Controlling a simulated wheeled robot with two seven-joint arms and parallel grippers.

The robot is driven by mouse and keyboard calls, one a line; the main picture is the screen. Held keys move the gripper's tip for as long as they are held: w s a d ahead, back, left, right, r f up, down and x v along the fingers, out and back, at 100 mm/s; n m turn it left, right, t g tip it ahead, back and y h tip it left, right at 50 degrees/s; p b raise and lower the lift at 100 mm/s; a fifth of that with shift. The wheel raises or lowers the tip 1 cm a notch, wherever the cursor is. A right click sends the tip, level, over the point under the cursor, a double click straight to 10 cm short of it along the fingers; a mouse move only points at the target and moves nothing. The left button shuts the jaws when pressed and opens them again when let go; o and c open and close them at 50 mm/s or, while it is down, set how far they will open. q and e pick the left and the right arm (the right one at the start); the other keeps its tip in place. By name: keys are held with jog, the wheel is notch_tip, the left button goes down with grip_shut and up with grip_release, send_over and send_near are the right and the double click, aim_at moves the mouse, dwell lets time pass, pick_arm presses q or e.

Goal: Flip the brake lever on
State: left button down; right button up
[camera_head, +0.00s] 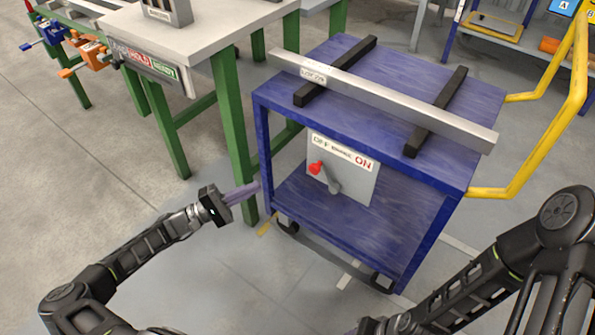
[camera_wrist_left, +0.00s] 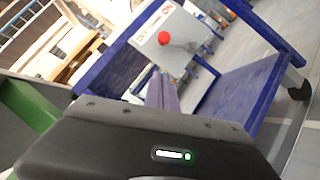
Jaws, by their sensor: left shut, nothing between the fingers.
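The brake lever (camera_head: 325,178) has a red knob on a grey arm and sits on a light panel (camera_head: 357,188) on the side of a blue cart. It tilts up and left, with its knob below the OFF end of the OFF–BRAKE–ON label (camera_head: 342,151). The red knob also shows in the left wrist view (camera_wrist_left: 164,39). My left gripper (camera_head: 256,187) is shut and empty, left of the panel near the cart's front left leg, apart from the lever. Its purple fingers show in the left wrist view (camera_wrist_left: 162,92). My right gripper is mostly cut off at the bottom edge.
The blue cart (camera_head: 470,95) carries a long metal bar (camera_head: 385,95) on two black supports. Its yellow handle (camera_head: 545,150) is at the right. A green-legged workbench (camera_head: 232,130) stands close on the left. Open floor (camera_head: 170,230) lies in front.

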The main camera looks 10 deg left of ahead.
pick_arm(q)
send_near(317, 164)
jog(key=w+d, duration=0.3)
jog(key=shift+w+d+b, duration=0.1)
jog(key=shift+w+b, duration=0.05)
jog(key=shift+b, duration=0.25)
jog(key=shift+r, duration=0.1)
dwell(0.5)
